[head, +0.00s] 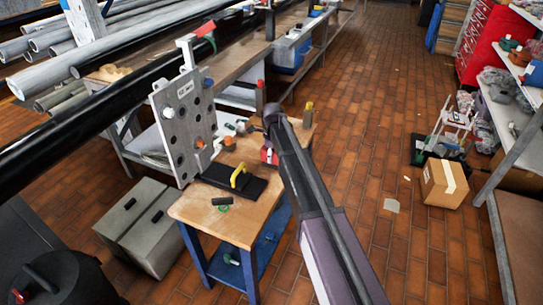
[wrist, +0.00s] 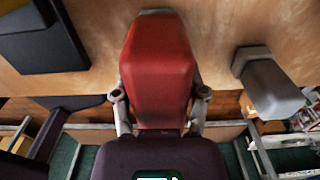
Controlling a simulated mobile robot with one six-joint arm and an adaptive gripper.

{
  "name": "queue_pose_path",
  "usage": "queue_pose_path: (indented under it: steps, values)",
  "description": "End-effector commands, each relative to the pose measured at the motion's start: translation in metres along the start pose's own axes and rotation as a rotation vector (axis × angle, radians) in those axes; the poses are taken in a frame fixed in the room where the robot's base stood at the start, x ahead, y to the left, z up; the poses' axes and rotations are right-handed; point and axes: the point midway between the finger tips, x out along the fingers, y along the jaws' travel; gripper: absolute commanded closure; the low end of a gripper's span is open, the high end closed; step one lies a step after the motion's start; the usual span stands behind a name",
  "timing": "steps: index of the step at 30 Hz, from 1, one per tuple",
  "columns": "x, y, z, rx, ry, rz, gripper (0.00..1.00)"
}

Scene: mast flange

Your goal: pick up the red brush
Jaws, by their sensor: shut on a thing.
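The red brush (wrist: 158,70) fills the middle of the wrist view as a blocky red body. My gripper (wrist: 160,100) has one finger on each side of it and is shut on it. In the head view a small red part of the brush (head: 266,157) shows at the far right part of the wooden table (head: 190,210), beside the end of my arm. My gripper (head: 270,146) is mostly hidden there by my arm. The wrist view shows tan wood behind the brush; I cannot tell whether the brush touches it.
A black plate with a yellow handle (head: 239,176) lies on the table, left of my gripper. A grey perforated plate (head: 183,125) stands upright behind it. In the wrist view a dark block (wrist: 40,40) is at left and a grey piece (wrist: 268,83) at right. Open brick floor (head: 360,130) lies right.

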Motion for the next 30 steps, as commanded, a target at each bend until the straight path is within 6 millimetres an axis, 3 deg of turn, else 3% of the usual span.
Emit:
queue_pose_path:
  steps: [16,30]
  values:
    - [-0.043,0.0,0.0,0.0,0.0,0.0,1.0]
    - [-0.048,0.09,-0.065,0.0,0.0,0.0,1.0]
